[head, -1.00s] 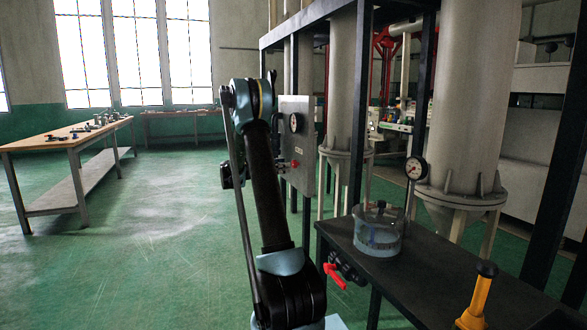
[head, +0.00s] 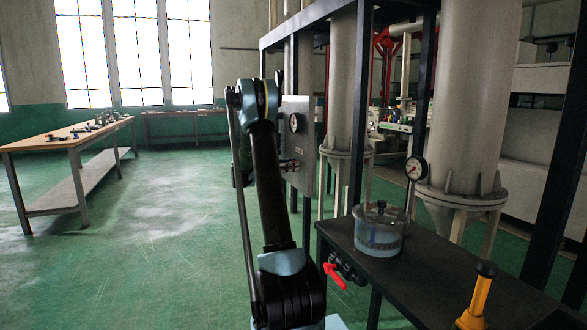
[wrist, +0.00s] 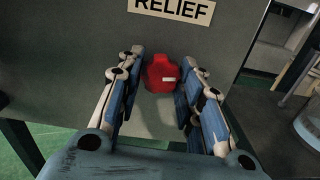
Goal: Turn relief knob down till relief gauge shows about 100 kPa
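The red relief knob (wrist: 163,75) sits on a grey panel under a "RELIEF" label (wrist: 172,8) in the wrist view. A small white mark shows on the knob. My gripper (wrist: 161,88) is open, with one finger on each side of the knob. The fingers look close to the knob, and I cannot tell if they touch it. In the head view a round gauge (head: 295,123) is on the grey panel box (head: 301,104), seen edge-on; its reading is too small to tell. My arm hides part of the panel.
A dark bench (head: 430,262) at the right holds a clear round vessel (head: 379,232). Another gauge (head: 415,168) stands beside a column. A red valve handle (head: 334,276) juts out below the bench, near my arm. A yellow handle (head: 478,298) stands at front right. Floor at left is clear.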

